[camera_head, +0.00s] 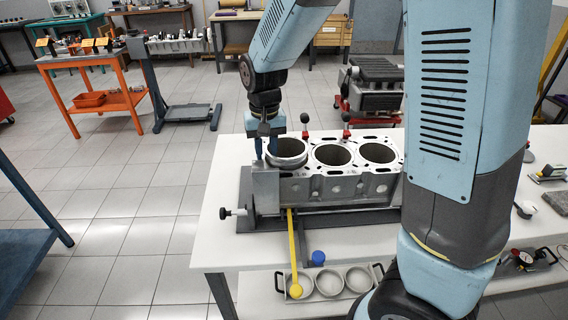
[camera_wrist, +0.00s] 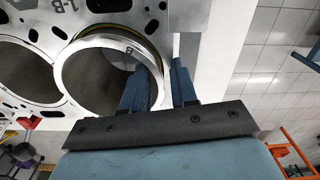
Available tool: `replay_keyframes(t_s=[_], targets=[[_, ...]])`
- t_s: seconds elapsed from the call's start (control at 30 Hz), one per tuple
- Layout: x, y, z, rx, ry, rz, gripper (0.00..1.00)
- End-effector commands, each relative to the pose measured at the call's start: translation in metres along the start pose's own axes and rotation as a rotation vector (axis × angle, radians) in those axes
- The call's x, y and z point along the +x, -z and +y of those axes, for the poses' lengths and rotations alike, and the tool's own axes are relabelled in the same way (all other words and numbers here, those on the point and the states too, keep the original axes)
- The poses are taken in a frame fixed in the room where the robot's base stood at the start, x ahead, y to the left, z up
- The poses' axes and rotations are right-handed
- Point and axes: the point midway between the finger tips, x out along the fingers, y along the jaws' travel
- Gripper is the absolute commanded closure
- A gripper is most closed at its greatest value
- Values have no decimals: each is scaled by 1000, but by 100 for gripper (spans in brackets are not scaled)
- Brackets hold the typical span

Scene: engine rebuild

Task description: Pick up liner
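The liner is a bright metal ring-topped cylinder (camera_head: 288,160) at the leftmost bore of the grey engine block (camera_head: 340,187); its rim stands above the block's top face. In the wrist view the liner (camera_wrist: 88,44) shows its round rim and dark inside. My gripper (camera_head: 265,152) points down at the liner's left edge. In the wrist view my gripper's two blue fingers (camera_wrist: 162,82) are apart, one over the liner's opening near the wall and one outside the rim. Part of the wall is hidden behind a finger, and I cannot tell whether either finger touches it.
Two more open bores lie to the right in the block. The block sits in a dark fixture on the white workbench (camera_head: 222,190). A yellow-handled tool (camera_head: 293,250), a blue cap (camera_head: 318,257) and a tray of round cups (camera_head: 328,282) lie in front.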

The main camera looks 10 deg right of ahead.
Motion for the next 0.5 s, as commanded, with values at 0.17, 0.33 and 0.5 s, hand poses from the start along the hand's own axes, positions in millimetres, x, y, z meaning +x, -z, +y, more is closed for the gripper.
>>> replay_keyframes(t_s=[0.17,0.33,0.5], targets=[[7,-4,6,0,-13,-16,100],[7,-4,7,2,-15,-17,100],[7,-4,7,2,-15,-17,100]])
